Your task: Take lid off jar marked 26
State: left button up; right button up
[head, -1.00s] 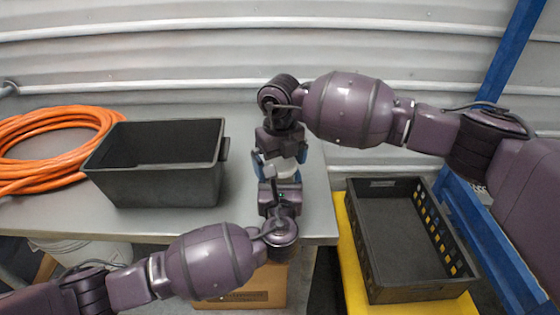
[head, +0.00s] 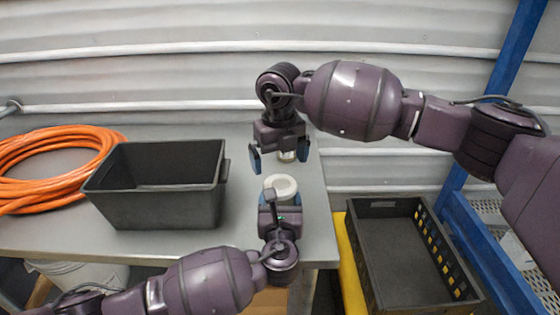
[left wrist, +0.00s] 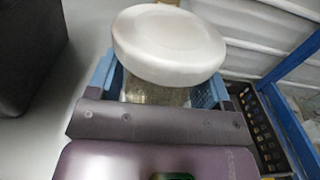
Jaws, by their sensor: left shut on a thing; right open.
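A jar with a round white lid (head: 281,186) is in my left gripper (head: 280,198), over the right part of the table. The left wrist view shows the lid (left wrist: 168,45) large, with the clear jar body (left wrist: 150,92) below it between the blue fingers. The lid sits at the top of the jar; whether it is loose I cannot tell. No number is readable. My right gripper (head: 279,156) is open and apart from the lid, farther back.
A black bin (head: 150,207) stands on the grey table (head: 90,230) to the left, beside a coiled orange hose (head: 40,190). A black crate (head: 385,250) sits on a yellow stand at the right, near a blue frame. The table between bin and grippers is clear.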

aim_at(280, 184)
jog(key=m, duration=0.2)
jog(key=r+m, duration=0.1)
jog(key=m, duration=0.1)
jog(key=shift+s, duration=0.1)
jog(key=m, duration=0.5)
jog(key=shift+s, duration=0.15)
jog(key=shift+f, duration=3.9)
jog(key=c, duration=0.9)
jog(key=n, duration=0.4)
jog(key=shift+n, duration=0.4)
jog(key=n, duration=0.5)
